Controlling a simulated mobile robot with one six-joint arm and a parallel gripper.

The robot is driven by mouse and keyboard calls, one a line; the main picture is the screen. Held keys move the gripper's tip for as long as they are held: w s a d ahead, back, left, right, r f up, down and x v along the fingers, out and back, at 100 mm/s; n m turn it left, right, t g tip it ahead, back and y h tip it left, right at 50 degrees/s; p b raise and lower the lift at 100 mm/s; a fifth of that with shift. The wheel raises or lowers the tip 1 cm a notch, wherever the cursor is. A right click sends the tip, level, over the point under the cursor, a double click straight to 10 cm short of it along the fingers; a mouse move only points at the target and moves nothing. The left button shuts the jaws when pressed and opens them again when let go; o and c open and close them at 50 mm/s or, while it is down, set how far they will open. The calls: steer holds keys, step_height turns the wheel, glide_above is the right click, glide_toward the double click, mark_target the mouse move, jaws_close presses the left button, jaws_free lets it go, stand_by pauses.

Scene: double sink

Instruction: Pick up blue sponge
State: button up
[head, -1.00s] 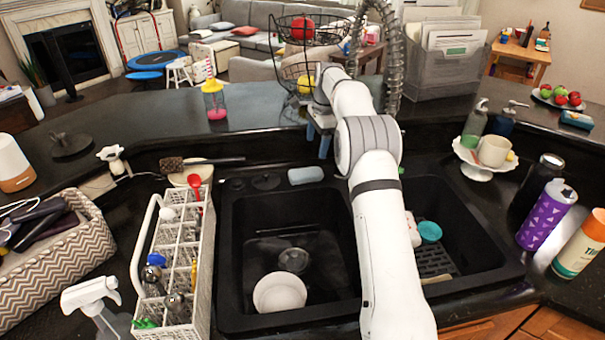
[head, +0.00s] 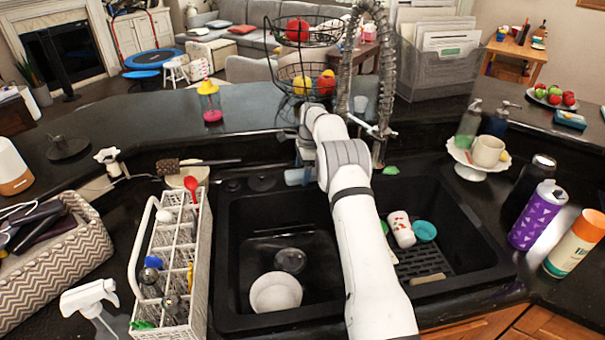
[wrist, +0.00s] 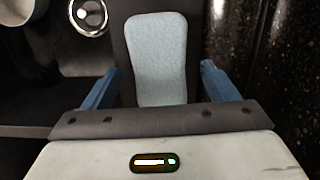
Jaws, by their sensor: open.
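The blue sponge (wrist: 157,58) is pale blue with rounded corners and lies on the dark ledge behind the sink. In the wrist view it stretches away between the two blue fingers of my gripper (wrist: 160,85), with a gap on each side. Its near end is hidden behind the gripper body. In the head view the left part of the sponge (head: 296,177) shows beside my arm, which covers the rest. My gripper is open and empty; in the head view its fingers are mostly hidden by the arm.
The double sink (head: 228,250) lies in front, with a white bowl (head: 275,293) in the left basin and a cup (head: 401,229) in the right. A wire fruit basket (head: 275,82) stands behind my arm. A white cutlery rack (head: 205,265) is at left.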

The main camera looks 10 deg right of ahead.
mark_target(302, 173)
steer(key=shift+f, duration=0.1)
steer(key=shift+c, duration=0.2)
steer(key=c, duration=1.1)
step_height(302, 173, up, 10)
steer(key=b, duration=0.1)
steer(key=o, duration=0.5)
steer(key=c, duration=0.3)
steer(key=shift+c, duration=0.2)
